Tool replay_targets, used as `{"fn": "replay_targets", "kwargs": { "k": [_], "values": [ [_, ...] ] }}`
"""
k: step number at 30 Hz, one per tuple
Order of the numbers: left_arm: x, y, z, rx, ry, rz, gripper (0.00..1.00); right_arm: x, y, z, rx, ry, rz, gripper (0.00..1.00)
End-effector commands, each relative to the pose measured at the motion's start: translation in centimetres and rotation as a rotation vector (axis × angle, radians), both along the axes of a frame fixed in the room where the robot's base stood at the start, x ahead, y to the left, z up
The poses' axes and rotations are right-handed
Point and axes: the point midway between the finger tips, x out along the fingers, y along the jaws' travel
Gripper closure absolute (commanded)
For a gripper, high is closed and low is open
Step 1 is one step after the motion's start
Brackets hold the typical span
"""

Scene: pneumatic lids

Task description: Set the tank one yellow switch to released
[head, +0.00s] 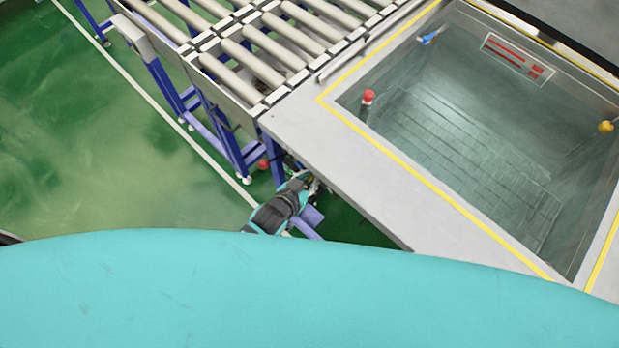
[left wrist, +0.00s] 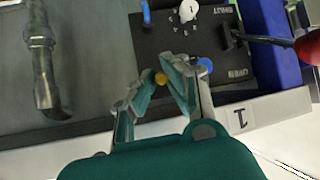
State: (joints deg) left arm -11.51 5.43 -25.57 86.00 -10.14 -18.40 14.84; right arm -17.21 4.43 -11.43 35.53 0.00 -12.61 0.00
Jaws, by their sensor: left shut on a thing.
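The yellow switch (left wrist: 160,78) is a small round yellow knob on a black panel (left wrist: 175,42) in the left wrist view. My left gripper (left wrist: 158,84) has its two fingers closed in around it, and only the knob's end shows between the fingertips. A plate marked 1 (left wrist: 241,117) is below the panel. In the head view my left gripper (head: 308,184) is small and partly hidden at the side of the grey tank surround, and the switch cannot be made out there. My right gripper is not in view.
The panel also has a blue knob (left wrist: 205,65), a white dial (left wrist: 188,11) and a black lever (left wrist: 226,36) close by. A red ball handle (left wrist: 308,47) is at the right. The roller conveyor (head: 270,50) and tank (head: 470,150) lie beyond; green floor (head: 90,160) is open at left.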

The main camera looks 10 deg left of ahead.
Motion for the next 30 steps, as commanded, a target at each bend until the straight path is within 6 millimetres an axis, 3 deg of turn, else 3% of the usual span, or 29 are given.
{"fn": "replay_targets", "kwargs": {
  "k": [1, 3, 8, 19, 30],
  "values": [
    [0.1, 0.3, 0.0, 0.004, -0.001, 0.004, 1.0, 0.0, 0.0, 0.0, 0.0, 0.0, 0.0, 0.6],
    [0.2, 0.3, 0.0, 0.004, -0.001, 0.004, 0.84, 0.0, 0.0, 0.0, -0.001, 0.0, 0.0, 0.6],
    [0.1, 0.2, 0.0, 0.003, -0.001, 0.003, 0.65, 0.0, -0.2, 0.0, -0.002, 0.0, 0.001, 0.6],
    [-0.6, 0.4, 0.4, 0.0, -0.001, 0.001, 0.65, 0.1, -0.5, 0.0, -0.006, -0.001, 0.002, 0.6],
    [-6.1, 2.7, 4.5, 0.001, 0.001, 0.002, 0.65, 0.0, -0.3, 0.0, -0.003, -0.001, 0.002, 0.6]
  ]
}}
